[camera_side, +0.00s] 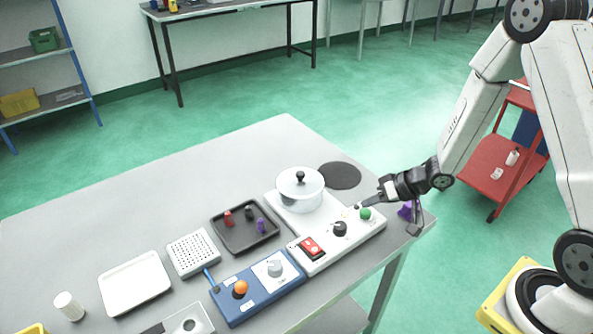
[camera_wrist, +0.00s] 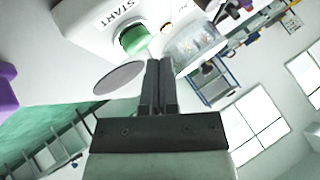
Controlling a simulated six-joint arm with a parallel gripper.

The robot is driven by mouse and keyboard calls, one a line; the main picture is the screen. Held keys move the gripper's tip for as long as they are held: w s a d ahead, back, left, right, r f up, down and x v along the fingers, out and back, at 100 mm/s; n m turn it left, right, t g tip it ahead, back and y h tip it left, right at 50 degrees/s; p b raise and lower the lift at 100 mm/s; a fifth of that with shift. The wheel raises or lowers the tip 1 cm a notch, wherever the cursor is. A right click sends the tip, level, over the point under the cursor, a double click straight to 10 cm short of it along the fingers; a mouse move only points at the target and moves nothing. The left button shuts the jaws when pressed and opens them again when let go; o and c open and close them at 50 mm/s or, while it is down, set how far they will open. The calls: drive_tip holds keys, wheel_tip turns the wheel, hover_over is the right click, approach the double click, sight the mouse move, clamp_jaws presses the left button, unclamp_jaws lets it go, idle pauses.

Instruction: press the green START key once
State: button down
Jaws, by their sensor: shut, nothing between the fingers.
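The green START key (camera_side: 365,213) is a round button at the right end of the white control panel (camera_side: 318,262). In the wrist view the green key (camera_wrist: 134,39) stands out beside the printed word START. My gripper (camera_side: 359,207) is shut and empty, reaching in from the right with its fingertips close to the key. In the wrist view the shut fingertips (camera_wrist: 159,62) are just beside and below the key in the picture. I cannot tell whether they touch it.
A purple object (camera_side: 405,210) is under my wrist near the table edge. A blue box (camera_side: 240,304) with an orange knob is to the left.

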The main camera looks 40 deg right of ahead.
sight(369, 212)
drive_tip(key=shift+r, duration=0.1)
drive_tip(key=shift+r, duration=2.4)
drive_tip(key=shift+w+d+r+h, duration=0.2)
drive_tip(key=shift+d+r+h, duration=0.3)
drive_tip(key=shift+h, duration=0.6)
drive_tip(key=s+a+r+n+g+h, duration=0.1)
drive_tip(key=s+a+r+g, duration=0.1)
drive_tip(key=s, duration=0.3)
drive_tip(key=s+a+r+g+h, duration=0.1)
drive_tip(key=s+r+g+h, duration=0.1)
drive_tip(key=s, duration=0.4)
drive_tip(key=shift+s+a+n+g, duration=0.25)
drive_tip(key=shift+a+n+g, duration=0.15)
